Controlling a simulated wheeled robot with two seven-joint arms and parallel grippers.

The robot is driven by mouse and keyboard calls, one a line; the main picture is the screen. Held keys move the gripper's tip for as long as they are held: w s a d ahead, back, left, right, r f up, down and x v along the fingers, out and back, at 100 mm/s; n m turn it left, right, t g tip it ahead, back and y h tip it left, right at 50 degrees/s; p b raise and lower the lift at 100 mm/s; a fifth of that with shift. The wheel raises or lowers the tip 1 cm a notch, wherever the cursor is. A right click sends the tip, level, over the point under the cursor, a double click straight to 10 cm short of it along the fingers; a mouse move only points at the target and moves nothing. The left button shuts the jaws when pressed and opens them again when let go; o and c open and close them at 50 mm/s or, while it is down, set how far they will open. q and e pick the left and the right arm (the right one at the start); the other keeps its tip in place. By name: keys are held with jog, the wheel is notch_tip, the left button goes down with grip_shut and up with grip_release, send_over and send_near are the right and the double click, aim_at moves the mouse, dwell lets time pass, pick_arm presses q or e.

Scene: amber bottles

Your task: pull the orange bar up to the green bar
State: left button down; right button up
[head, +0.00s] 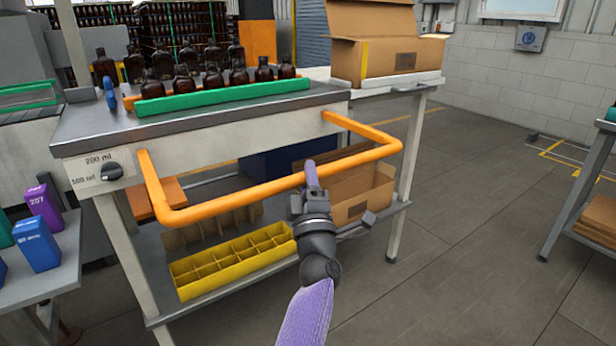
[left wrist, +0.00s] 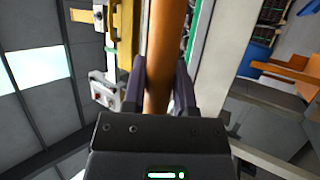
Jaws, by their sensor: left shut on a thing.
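The orange bar (head: 270,187) is a U-shaped handle that sticks out from the front of the grey table, below its top. My left gripper (head: 312,178) is shut on the front run of this bar, right of its middle. In the left wrist view the orange bar (left wrist: 165,55) runs between the two dark fingers of my left gripper (left wrist: 166,85). The green bar (head: 222,97) lies along the table top near its front edge, in front of the amber bottles (head: 210,75). The orange bar is lower than the green bar and apart from it. My right gripper is not in view.
An open cardboard box (head: 385,60) stands right of the table top. A yellow divided crate (head: 230,262) is on the lower shelf.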

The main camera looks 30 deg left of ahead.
pick_arm(q)
jog(key=shift+f, duration=0.1)
jog(key=c, duration=0.6)
grip_release()
jog(key=shift+o, duration=1)
jog(key=p+v, duration=0.1)
jog(key=v, duration=0.9)
jog(key=shift+p, duration=0.4)
